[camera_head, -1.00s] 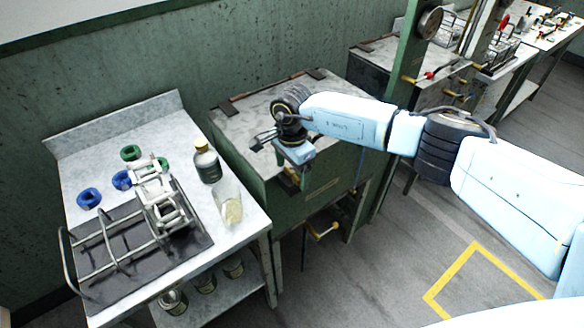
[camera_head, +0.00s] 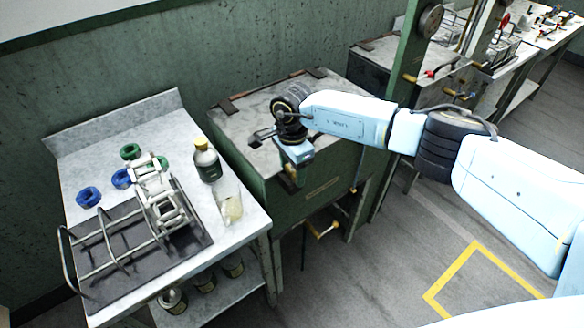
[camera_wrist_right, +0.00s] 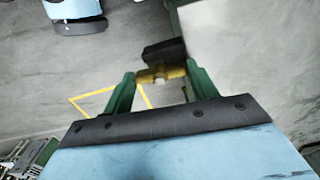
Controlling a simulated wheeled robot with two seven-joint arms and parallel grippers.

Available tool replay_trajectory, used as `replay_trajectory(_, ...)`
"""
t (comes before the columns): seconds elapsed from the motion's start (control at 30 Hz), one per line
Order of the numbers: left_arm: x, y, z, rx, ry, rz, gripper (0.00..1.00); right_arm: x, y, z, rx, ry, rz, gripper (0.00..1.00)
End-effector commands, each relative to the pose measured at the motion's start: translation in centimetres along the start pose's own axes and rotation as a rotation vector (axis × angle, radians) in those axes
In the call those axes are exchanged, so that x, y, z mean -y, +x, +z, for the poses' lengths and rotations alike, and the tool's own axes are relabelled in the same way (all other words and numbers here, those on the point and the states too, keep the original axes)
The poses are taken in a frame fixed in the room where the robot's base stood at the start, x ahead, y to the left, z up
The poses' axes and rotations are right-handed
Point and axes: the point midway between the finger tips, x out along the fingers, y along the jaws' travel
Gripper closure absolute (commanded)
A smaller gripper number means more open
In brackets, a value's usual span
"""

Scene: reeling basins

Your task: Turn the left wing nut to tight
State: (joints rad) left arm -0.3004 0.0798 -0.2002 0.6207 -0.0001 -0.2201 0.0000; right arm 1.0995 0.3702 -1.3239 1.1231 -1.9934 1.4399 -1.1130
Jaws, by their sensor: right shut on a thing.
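My right gripper (camera_head: 291,174) points down at the front left corner of the green cabinet basin (camera_head: 325,180). In the right wrist view its two green fingers (camera_wrist_right: 160,85) are shut on the left wing nut (camera_wrist_right: 160,74), a brass-coloured piece between their tips. A dark block lies just beyond the nut. The gripper hides most of the nut in the head view, and its exact tightness cannot be told. A second small brass piece (camera_head: 353,189) shows at the front right of the basin. My left gripper is not in view.
A side table (camera_head: 250,225) at the left holds a wire rack, blue and green rings, a dark bottle (camera_head: 207,160) and a glass beaker (camera_head: 229,203). A yellow-ended handle (camera_head: 322,232) sticks out low on the basin's front. Floor to the right is open.

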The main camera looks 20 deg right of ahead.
Motion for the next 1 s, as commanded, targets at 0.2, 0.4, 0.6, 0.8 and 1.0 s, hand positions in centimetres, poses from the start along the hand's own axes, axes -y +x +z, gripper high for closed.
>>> replay_trajectory(0.2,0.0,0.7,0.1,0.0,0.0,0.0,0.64,0.0,0.0,-0.1,-0.002,0.156,-0.001,0.65)
replay_trajectory(0.4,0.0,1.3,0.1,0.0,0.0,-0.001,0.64,0.1,0.0,-0.1,-0.001,0.342,-0.001,0.65)
replay_trajectory(0.6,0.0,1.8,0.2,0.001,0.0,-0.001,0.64,0.1,0.0,-0.1,-0.002,0.532,-0.001,0.65)
replay_trajectory(0.8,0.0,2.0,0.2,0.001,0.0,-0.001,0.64,0.0,0.0,-0.1,-0.002,0.722,0.0,0.65)
replay_trajectory(1.0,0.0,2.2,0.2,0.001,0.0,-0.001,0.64,0.0,-0.1,-0.1,-0.002,0.913,0.0,0.65)
